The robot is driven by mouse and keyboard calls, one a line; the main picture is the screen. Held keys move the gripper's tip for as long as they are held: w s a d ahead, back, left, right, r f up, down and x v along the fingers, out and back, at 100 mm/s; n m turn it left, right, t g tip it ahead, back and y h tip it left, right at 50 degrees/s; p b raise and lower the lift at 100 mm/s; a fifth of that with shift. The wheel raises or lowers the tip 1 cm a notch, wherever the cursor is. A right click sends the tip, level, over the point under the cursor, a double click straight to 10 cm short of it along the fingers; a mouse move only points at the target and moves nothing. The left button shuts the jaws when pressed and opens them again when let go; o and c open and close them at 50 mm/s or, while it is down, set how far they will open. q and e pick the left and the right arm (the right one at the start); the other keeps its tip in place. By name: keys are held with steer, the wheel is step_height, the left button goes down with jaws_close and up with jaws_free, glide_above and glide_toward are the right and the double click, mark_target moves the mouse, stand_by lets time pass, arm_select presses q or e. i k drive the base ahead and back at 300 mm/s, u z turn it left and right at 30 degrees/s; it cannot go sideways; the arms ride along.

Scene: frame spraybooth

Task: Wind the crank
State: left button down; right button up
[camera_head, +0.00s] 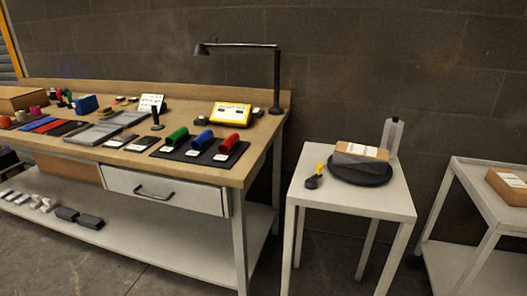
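What looks like the crank (313,182) is a small dark piece with an upright yellow knob, at the left of the small white table (388,203). It sits just left of a round black turntable-like disc (353,178), and I cannot tell whether the two are joined. A brown box with a white label (362,151) rests on a grey block on the disc. Neither of my grippers is in view.
A grey upright bottle-like object (393,138) stands behind the disc. A wooden workbench (205,168) to the left carries a lamp (277,80), a yellow device (230,114) and coloured rolls. A white cart (480,190) with a carton (510,187) stands right.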

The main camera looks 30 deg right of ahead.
mark_target(311, 183)
steer(key=u, duration=0.05)
steer(key=i, duration=1)
steer(key=z, duration=0.4)
